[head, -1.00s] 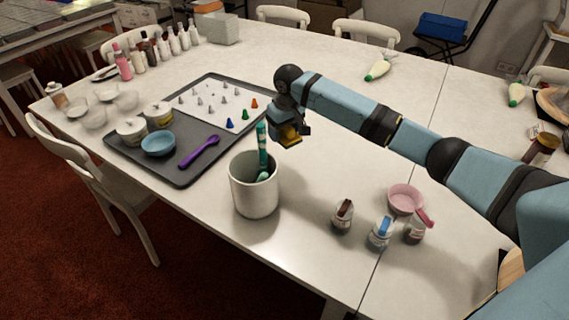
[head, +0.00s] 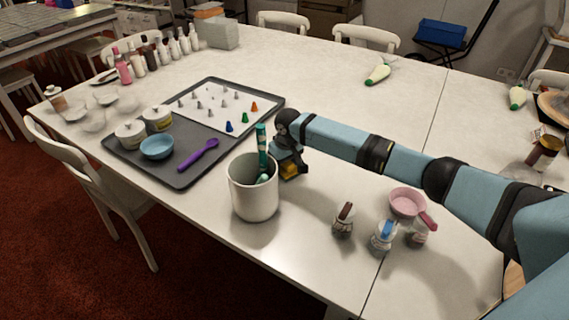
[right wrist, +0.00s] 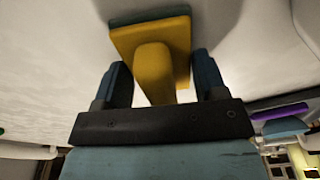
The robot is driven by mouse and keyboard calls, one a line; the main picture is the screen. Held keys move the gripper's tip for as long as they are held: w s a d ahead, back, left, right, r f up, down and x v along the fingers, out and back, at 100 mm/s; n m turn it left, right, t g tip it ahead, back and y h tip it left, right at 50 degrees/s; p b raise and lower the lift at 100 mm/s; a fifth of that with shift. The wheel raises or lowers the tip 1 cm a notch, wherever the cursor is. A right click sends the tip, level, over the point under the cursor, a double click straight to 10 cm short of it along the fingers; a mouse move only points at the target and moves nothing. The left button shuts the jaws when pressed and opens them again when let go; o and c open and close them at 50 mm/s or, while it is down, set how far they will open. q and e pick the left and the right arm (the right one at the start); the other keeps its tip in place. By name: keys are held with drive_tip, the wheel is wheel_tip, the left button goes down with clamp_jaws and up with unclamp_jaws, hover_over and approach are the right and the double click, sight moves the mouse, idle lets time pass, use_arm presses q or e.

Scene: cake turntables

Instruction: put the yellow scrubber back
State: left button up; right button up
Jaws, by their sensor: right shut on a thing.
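My right gripper (head: 289,163) is shut on the yellow scrubber (head: 290,172), low over the table just right of the white crock (head: 254,198). The right wrist view shows the yellow scrubber (right wrist: 157,62) between the two dark fingers of my right gripper (right wrist: 160,80); it has a thick yellow stem, a flat yellow head and a dark teal layer on its far side. I cannot tell whether the scrubber touches the table. My left gripper is out of view.
A teal-handled utensil (head: 262,145) stands in the crock. A grey tray (head: 185,172) with a blue bowl (head: 157,147) and a purple spoon (head: 198,154) lies to the left. Small jars (head: 344,220) and a pink pan (head: 408,202) stand to the right. The table behind my arm is mostly clear.

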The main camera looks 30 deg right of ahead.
drive_tip(key=o, duration=0.8)
drive_tip(key=shift+f, duration=0.15)
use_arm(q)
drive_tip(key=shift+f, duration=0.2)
use_arm(e)
drive_tip(key=shift+o, duration=0.3)
use_arm(q)
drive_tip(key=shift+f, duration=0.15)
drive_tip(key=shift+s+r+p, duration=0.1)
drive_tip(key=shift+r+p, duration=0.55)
drive_tip(key=shift+p, duration=0.45)
use_arm(e)
drive_tip(key=r, duration=0.4)
drive_tip(key=s+r, duration=0.1)
drive_tip(key=r, duration=0.7)
drive_tip(key=shift+s+d+r, duration=0.1)
drive_tip(key=shift+s+r, duration=0.05)
drive_tip(key=shift+s, duration=0.05)
